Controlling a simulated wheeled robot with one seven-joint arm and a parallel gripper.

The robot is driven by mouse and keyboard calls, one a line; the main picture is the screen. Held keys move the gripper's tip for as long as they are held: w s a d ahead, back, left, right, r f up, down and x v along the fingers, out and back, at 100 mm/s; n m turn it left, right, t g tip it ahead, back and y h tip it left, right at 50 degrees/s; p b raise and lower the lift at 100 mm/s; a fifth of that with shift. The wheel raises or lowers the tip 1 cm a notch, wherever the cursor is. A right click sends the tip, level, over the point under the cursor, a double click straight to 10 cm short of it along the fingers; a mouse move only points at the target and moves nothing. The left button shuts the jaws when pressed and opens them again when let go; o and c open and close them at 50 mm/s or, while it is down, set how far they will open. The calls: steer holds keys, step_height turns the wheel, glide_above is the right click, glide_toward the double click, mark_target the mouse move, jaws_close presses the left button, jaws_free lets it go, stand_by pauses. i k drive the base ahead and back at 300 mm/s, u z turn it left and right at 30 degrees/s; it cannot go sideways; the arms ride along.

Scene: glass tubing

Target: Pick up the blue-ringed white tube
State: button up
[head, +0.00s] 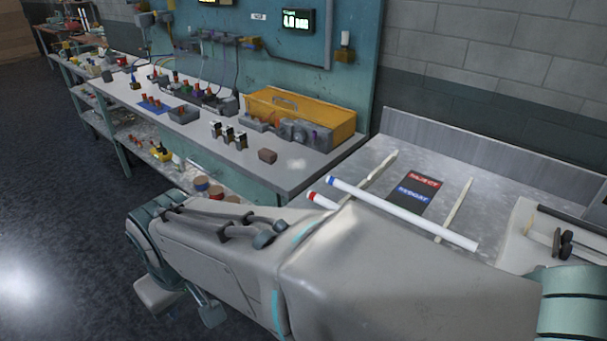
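The blue-ringed white tube (402,213) lies at a slant on the grey metal bench at the right. Its blue ring is near its upper left end, and it crosses two pale strips. A second white tube with a red ring (322,201) lies just in front of it. Most of that tube is hidden behind my arm. My gripper is not visible in the head view. My large pale arm fills the lower middle, in front of the bench.
Between the pale strips (455,209) is a red and blue label (415,188). A workbench (225,150) with a yellow toolbox (300,112) and several small parts stands left. Dark rods lie at the far right. Floor at left is clear.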

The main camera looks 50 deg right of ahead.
mark_target(460, 240)
steer(key=i, duration=1.15)
steer(key=z, duration=3.6)
